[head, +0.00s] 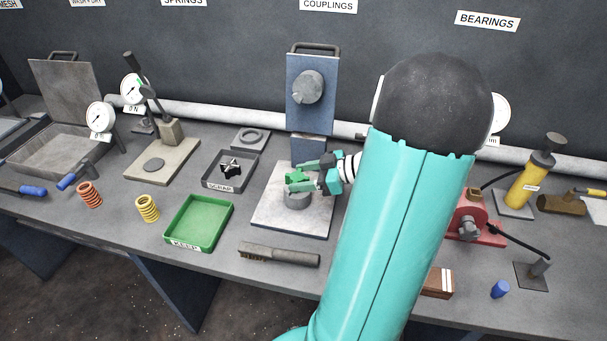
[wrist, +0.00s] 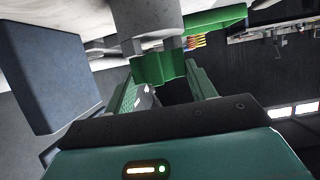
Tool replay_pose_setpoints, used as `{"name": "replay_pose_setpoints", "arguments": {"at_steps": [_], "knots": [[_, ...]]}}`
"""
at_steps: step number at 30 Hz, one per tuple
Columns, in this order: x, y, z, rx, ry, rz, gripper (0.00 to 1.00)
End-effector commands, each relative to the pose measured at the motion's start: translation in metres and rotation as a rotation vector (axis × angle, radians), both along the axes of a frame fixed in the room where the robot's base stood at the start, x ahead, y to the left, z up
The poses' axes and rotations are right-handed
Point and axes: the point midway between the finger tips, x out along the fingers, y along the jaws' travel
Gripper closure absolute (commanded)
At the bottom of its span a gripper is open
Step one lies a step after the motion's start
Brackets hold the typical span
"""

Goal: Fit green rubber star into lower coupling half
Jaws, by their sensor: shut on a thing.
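The green rubber star (head: 296,176) is between the fingers of my gripper (head: 302,178), which is shut on it. The lower coupling half (head: 298,200) is a grey cylinder standing on a pale plate, directly under the star in the head view. In the wrist view, which looks turned over, the star (wrist: 158,69) is close to the jaws of the coupling half (wrist: 146,22). I cannot tell whether they touch or whether the star's lobes line up with the gaps. Above the plate, the upper coupling half (head: 307,87) is on a blue upright block (head: 325,75).
A green KEEP tray (head: 223,238) is at the front left and looks empty. A grey SCRAP tray (head: 214,183) holds a dark star-shaped piece (head: 231,168). A wire brush (head: 279,254) lies in front of the plate. A red vise (head: 470,212) stands to the right of my arm.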

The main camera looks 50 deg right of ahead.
Motion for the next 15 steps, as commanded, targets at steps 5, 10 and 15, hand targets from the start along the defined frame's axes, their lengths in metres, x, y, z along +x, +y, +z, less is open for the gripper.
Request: {"name": "replay_pose_setpoints", "arguments": {"at_steps": [5, 10, 15], "knots": [[0.0, 0.0, -0.004, 0.001, 0.0, 0.0, 0.67], [0.0, 0.0, -0.008, 0.001, 0.001, 0.001, 0.67], [0.0, 0.0, -0.012, 0.0, 0.001, 0.001, 0.67]]}}
